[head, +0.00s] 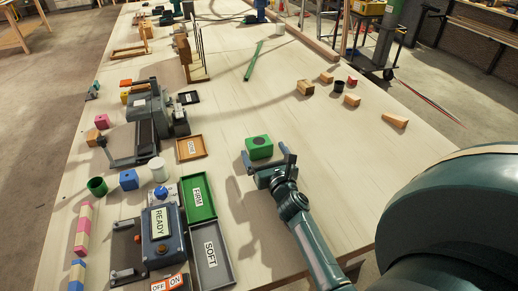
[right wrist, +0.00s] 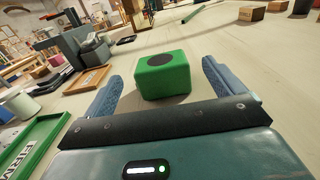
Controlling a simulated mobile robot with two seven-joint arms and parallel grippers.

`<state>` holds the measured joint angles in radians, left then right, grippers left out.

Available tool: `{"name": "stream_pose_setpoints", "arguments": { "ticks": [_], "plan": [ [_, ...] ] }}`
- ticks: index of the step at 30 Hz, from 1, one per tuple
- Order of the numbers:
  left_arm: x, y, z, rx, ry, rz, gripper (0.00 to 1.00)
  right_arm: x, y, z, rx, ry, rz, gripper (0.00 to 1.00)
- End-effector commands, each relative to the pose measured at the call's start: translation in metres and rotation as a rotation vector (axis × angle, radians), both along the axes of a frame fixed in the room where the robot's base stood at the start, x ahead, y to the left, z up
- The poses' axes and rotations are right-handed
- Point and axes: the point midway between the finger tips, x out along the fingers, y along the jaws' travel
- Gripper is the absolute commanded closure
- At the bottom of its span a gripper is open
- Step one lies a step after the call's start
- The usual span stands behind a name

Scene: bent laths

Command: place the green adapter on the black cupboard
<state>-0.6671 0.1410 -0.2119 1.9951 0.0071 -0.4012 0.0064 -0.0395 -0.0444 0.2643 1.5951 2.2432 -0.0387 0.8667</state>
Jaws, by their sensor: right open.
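The green adapter (head: 259,148) looks like a green block with a dark round patch on top. It sits upright on the pale wooden table, right of the middle trays. My right gripper (head: 268,162) is open, low over the table at the block's near side. In the right wrist view the green adapter (right wrist: 162,77) shows between the two blue fingertips, with a gap on each side; its lower part extends towards the palm. I cannot make out a black cupboard in either view. My left gripper is not in view.
A green tray (head: 213,203) marked FIRM, a grey tray (head: 228,258) marked SOFT and an orange-brown tray (head: 181,157) lie left of my right gripper. Several wooden blocks (head: 351,100) lie at the back right. The table right of the green block is mostly clear.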

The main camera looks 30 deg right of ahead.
Motion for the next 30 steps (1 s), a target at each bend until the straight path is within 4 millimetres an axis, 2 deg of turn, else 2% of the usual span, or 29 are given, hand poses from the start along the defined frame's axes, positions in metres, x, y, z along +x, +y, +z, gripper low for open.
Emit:
{"name": "stream_pose_setpoints", "arguments": {
  "ticks": [5,12,21,30],
  "plan": [
    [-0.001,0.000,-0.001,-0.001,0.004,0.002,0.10,0.013,-0.004,0.001,0.000,-0.001,-0.001,0.06],
    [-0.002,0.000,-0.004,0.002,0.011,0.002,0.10,0.046,-0.012,0.001,-0.001,-0.001,-0.001,0.06],
    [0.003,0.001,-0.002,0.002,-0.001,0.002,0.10,0.052,-0.013,0.001,-0.001,0.000,0.000,0.06],
    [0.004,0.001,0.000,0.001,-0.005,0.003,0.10,0.052,-0.013,0.001,-0.001,0.000,-0.001,0.29]
  ]
}}
